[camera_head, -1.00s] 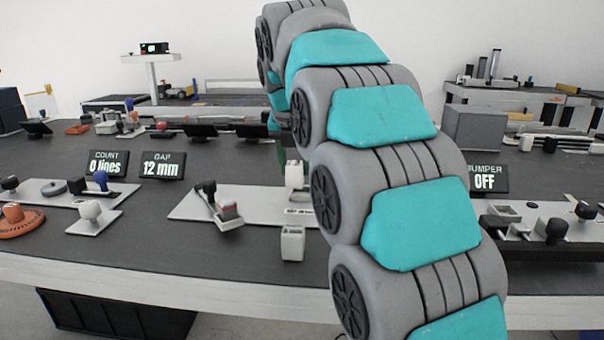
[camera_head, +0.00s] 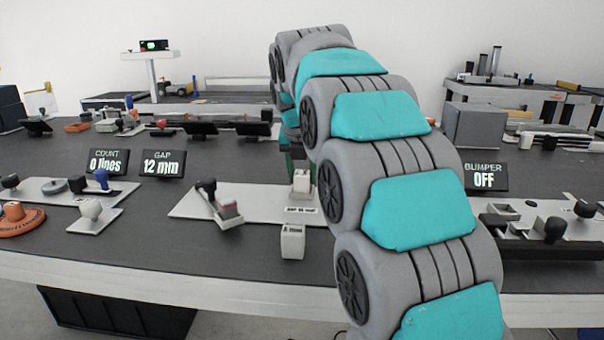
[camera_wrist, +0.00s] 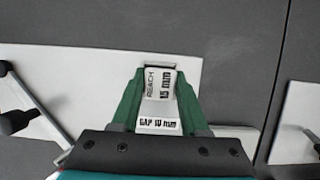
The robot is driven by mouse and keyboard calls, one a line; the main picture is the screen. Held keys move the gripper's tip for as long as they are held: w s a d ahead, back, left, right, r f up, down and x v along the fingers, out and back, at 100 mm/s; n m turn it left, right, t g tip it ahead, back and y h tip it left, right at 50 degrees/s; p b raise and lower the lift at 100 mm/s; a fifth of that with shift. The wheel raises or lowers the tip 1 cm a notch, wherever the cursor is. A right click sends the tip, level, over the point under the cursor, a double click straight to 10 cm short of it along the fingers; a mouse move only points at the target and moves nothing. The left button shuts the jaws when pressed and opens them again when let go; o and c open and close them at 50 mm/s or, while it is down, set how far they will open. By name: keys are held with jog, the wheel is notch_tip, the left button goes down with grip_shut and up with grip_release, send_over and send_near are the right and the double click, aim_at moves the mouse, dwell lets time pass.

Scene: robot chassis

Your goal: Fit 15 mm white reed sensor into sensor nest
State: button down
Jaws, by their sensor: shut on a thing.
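The white reed sensor (camera_wrist: 160,86), marked "REACH 15 mm", is between the green fingers of my gripper (camera_wrist: 159,90) in the wrist view. The gripper is shut on it. In the head view the sensor (camera_head: 302,182) stands upright at the right part of a light grey plate (camera_head: 262,200), below my gripper, which is mostly hidden behind my arm. A white label reading "GAP 10 mm" (camera_wrist: 158,125) lies beside the sensor. I cannot make out the nest itself, nor tell whether the sensor touches it.
Another white block (camera_head: 292,242) with small lettering stands on the dark bench in front of the plate. A black-handled lever (camera_head: 220,203) is on the plate's left side. A display reads "GAP 12 mm" (camera_head: 163,163). Another reads "BUMPER OFF" (camera_head: 485,177). My arm hides the bench right of the plate.

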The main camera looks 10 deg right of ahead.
jog(key=shift+f, duration=0.15)
jog(key=shift+c, duration=2.1)
grip_release()
jog(key=v, duration=1.2)
jog(key=shift+s, duration=0.15)
